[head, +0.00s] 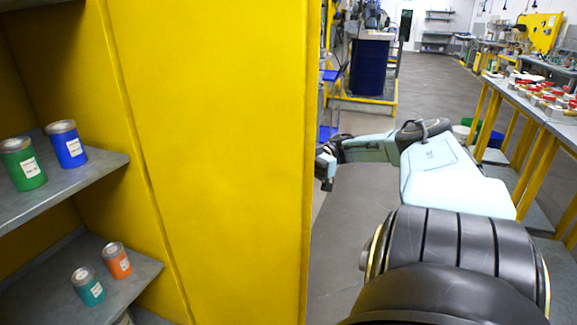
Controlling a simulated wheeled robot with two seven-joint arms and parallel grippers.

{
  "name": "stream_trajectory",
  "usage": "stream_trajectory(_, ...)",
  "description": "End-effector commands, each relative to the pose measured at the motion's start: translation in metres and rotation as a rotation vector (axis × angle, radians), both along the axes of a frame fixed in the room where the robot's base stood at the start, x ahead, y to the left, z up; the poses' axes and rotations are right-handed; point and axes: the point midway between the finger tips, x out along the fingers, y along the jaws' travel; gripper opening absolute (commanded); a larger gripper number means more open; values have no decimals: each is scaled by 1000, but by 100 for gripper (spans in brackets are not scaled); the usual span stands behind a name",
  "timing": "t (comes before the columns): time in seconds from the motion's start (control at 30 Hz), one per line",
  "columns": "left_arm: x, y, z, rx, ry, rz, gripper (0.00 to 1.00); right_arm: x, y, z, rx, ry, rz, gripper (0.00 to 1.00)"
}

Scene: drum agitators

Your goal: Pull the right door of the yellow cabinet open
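The yellow cabinet stands open on the left of the head view, with its inside wall (85,110) and shelves showing. The right door (225,160) stands swung out as a broad upright yellow panel in the middle, its free edge (313,220) toward the right. My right arm reaches in from the lower right. My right gripper (327,165) is at the door's free edge, partly hidden behind it; I cannot tell whether it touches the door or whether its fingers are open or shut. My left gripper is not in view.
A green can (22,165) and a blue can (67,145) stand on the upper grey shelf, with teal (88,287) and orange (117,261) cans below. A blue drum (369,67) stands behind. A workbench (535,95) lines the right. Floor between is clear.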

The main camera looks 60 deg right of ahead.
Motion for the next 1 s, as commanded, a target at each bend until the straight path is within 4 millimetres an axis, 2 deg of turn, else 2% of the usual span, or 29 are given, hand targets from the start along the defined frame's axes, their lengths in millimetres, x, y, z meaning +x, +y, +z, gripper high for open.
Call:
stream_trajectory(0.43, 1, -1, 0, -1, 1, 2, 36, 1, -1, 0, 1, 0, -4, 0)
stream_trajectory(0.47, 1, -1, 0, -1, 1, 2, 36, 1, -1, 0, 0, -1, -4, 16)
stream_trajectory(0.57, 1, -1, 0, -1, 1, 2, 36, 1, -1, 0, 0, -1, -3, 29)
stream_trajectory(1.0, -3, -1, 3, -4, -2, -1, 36, 0, -1, 7, 0, 0, -1, 30)
